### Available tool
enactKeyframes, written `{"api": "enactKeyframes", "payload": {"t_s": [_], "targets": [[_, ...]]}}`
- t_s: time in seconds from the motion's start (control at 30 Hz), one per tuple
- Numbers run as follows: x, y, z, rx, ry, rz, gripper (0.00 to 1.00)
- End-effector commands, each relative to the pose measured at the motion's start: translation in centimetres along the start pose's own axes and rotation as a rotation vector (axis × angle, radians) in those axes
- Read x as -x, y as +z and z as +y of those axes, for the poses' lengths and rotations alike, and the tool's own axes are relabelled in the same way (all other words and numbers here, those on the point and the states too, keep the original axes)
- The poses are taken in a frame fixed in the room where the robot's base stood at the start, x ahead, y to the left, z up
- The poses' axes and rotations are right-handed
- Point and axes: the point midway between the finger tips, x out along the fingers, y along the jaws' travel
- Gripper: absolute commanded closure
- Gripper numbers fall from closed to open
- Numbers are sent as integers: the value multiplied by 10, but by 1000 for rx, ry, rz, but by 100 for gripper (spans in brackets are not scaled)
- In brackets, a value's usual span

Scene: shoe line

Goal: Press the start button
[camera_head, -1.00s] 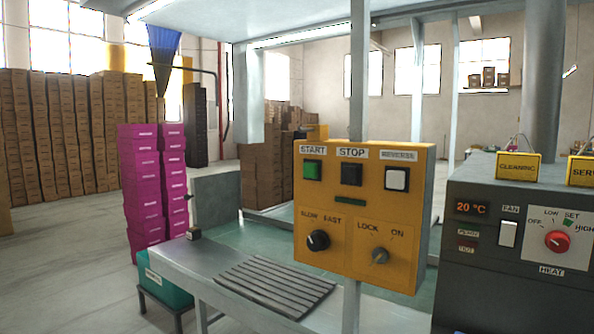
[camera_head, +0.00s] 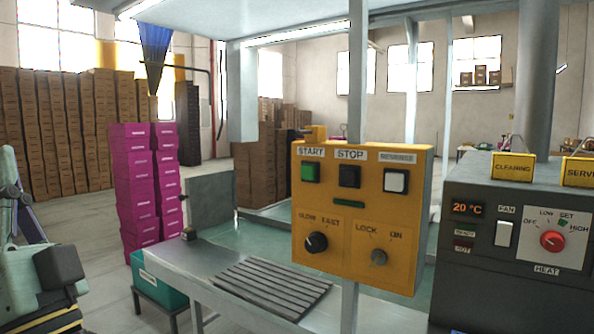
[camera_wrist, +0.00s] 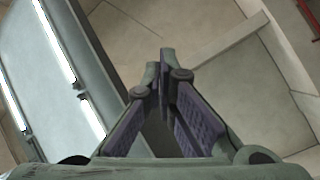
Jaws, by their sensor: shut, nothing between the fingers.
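The green start button (camera_head: 310,172) sits at the upper left of the yellow control box (camera_head: 330,268), under a START label. A black stop button (camera_head: 350,176) and a white button (camera_head: 396,181) are to its right. Nothing covers the start button in the head view. My gripper (camera_wrist: 166,58) shows in the wrist view with its fingertips together and nothing between them. It is apart from the control box, which does not show in the wrist view. Part of my arm is at the left edge of the head view.
The box hangs on a grey post above a slatted metal bench (camera_head: 265,288). A dark heater panel (camera_head: 475,232) with a red knob stands to the right. Stacked magenta boxes (camera_head: 136,190) stand left of the bench. Between my arm and the box is mostly open space.

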Motion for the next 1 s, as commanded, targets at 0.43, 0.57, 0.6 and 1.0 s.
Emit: {"api": "enactKeyframes", "payload": {"t_s": [0.43,0.57,0.6,1.0], "targets": [[30,-181,227,-998,601,466,100],[55,-213,257,-1207,652,641,100],[61,-219,262,-1251,659,681,100],[74,-231,274,-1349,670,768,100]]}}
